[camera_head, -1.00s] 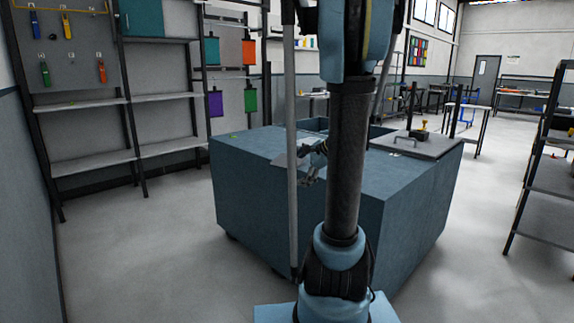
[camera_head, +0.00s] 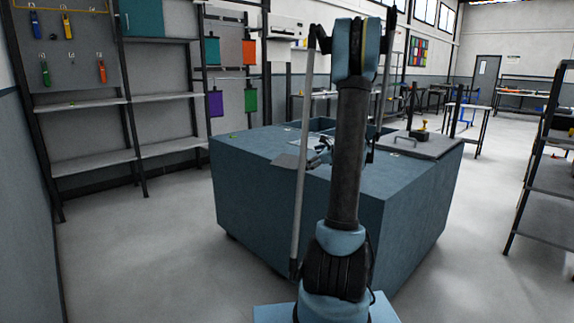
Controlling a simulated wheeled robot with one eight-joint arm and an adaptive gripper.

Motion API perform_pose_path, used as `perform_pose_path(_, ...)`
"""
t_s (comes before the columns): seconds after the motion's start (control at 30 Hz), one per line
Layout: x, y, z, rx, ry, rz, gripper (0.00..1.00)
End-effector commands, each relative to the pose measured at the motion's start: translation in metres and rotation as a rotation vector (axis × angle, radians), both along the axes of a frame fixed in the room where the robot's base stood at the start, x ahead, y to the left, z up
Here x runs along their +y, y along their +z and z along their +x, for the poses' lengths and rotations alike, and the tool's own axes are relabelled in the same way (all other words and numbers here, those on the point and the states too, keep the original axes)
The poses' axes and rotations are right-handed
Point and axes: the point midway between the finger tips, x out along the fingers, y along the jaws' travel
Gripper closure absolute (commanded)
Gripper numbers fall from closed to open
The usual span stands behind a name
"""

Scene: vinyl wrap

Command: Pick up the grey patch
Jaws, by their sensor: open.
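A flat grey patch (camera_head: 286,160) lies on the top of the blue-grey box-shaped counter (camera_head: 250,150), near its middle. My upright arm parts partly cover its right side. My gripper (camera_head: 317,161) is small and dark over the counter top, just right of the patch, partly hidden by my arm. Its jaws are open, and no object shows between them. Whether it touches the patch cannot be told from this view.
A recess opens at the back of the counter. A grey lid-like panel (camera_head: 430,145) with a handle and a small yellow-and-black item (camera_head: 419,132) lies on its right. A small green item (camera_head: 233,137) is at the left. Shelves stand left and right; the floor around is clear.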

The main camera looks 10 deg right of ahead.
Motion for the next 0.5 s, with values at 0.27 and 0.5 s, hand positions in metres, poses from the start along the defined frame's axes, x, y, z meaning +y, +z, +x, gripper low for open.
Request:
perform_pose_path(0.27,0.03,-0.018,0.037,0.0,0.004,-0.001,0.0)
perform_pose_path(0.5,0.044,-0.028,0.056,-0.001,0.002,-0.001,0.0)
